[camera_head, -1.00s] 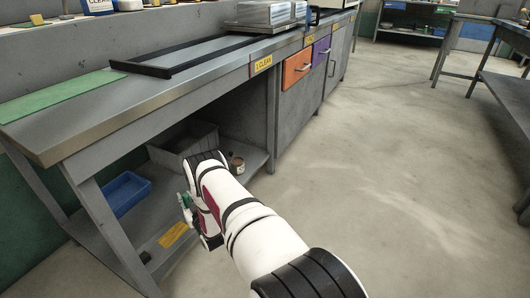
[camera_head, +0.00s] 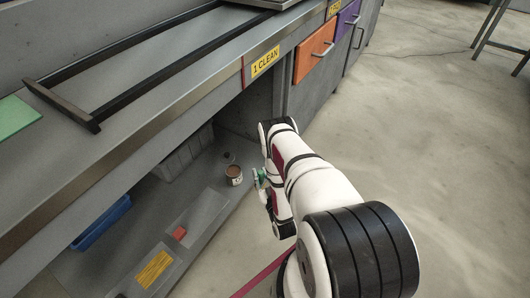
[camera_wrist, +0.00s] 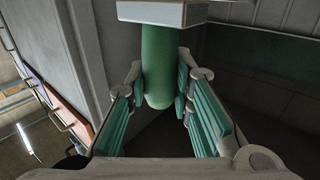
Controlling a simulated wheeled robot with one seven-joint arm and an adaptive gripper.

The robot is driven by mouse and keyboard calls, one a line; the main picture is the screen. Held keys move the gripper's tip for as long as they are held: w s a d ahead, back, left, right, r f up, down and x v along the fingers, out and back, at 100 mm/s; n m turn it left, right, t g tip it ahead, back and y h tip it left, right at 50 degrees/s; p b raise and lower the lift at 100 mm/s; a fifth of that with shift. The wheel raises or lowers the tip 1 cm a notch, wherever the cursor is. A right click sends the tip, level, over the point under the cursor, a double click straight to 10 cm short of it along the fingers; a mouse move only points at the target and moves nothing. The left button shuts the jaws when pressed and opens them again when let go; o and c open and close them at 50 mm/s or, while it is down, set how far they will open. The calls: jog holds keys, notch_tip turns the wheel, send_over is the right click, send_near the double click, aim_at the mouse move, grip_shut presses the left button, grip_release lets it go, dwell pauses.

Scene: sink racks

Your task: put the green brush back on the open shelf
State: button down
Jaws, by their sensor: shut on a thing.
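The green brush (camera_wrist: 157,65) shows in the wrist view as a rounded green handle with a pale block at its far end. My gripper (camera_wrist: 158,92) is shut on the green handle, with the teal finger pads on both sides. In the head view my gripper (camera_head: 260,181) is at the front edge of the open shelf (camera_head: 205,182) under the counter, right of the tin. Only a little green shows there, and my arm hides the rest of the brush.
The counter edge (camera_head: 150,140) overhangs the shelf. Open floor lies right.

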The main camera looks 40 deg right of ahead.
jog(key=shift+w+d+f+b, duration=0.85)
jog(key=shift+w+d+b, duration=0.5)
jog(key=shift+w, duration=1.05)
jog(key=shift+w+d+f+b, duration=0.8)
jog(key=shift+w+d+b, duration=0.5)
jog(key=shift+w, duration=1.1)
jog(key=shift+w+d+f+b, duration=0.95)
jog(key=shift+w+b, duration=0.7)
jog(key=shift+w, duration=0.75)
jog(key=shift+d+r, duration=0.1)
jog(key=c, duration=1.4)
grip_release()
